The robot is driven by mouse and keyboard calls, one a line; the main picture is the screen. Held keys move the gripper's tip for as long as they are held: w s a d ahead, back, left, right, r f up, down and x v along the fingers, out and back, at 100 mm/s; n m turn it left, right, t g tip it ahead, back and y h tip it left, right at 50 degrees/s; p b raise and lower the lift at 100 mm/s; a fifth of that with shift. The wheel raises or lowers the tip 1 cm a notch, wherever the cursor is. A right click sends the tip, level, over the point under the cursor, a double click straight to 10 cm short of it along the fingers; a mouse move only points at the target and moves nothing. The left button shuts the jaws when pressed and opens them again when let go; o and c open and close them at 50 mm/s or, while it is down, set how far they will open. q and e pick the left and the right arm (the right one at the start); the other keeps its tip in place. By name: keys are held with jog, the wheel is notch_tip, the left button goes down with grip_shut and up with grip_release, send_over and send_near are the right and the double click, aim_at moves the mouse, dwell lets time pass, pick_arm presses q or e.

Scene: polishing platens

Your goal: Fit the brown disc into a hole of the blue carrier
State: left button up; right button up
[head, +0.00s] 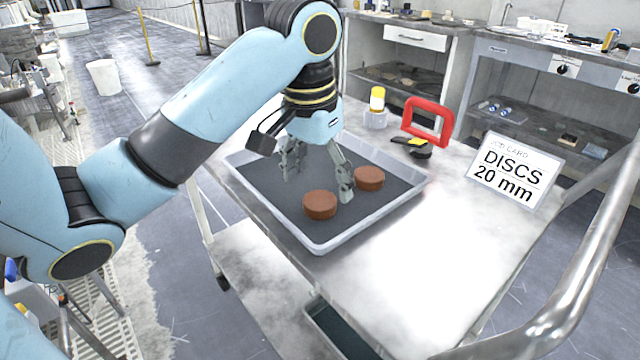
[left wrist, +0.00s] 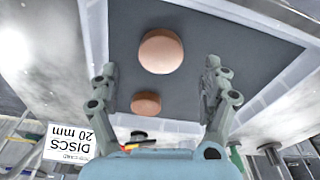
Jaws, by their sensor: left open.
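Two brown discs lie flat on the dark floor of a shallow tray (head: 398,207). The front disc (head: 320,204) also shows as the larger disc (left wrist: 161,51) in the left wrist view. The other disc (head: 369,178) lies behind it to the right, and is the smaller disc (left wrist: 146,102) in the left wrist view. My left gripper (head: 318,187) points down over the tray, open and empty. In the left wrist view its spread fingers (left wrist: 160,78) stand either side of the discs' area, apart from both. The blue carrier and my right gripper are not in view.
The tray sits on a metal cart with bare top (head: 440,260) to its right. Behind it stand a yellow-topped item (head: 377,100), a red frame (head: 446,124) and a black-and-yellow item (head: 418,148). A "DISCS 20 mm" card (head: 510,172) stands at right.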

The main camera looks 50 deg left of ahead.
aim_at(319, 200)
pick_arm(q)
notch_tip(319, 200, down, 4)
jog(key=shift+w+a+b, duration=0.1)
jog(key=shift+b, duration=0.3)
jog(key=c, duration=1.3)
jog(key=shift+r, duration=0.1)
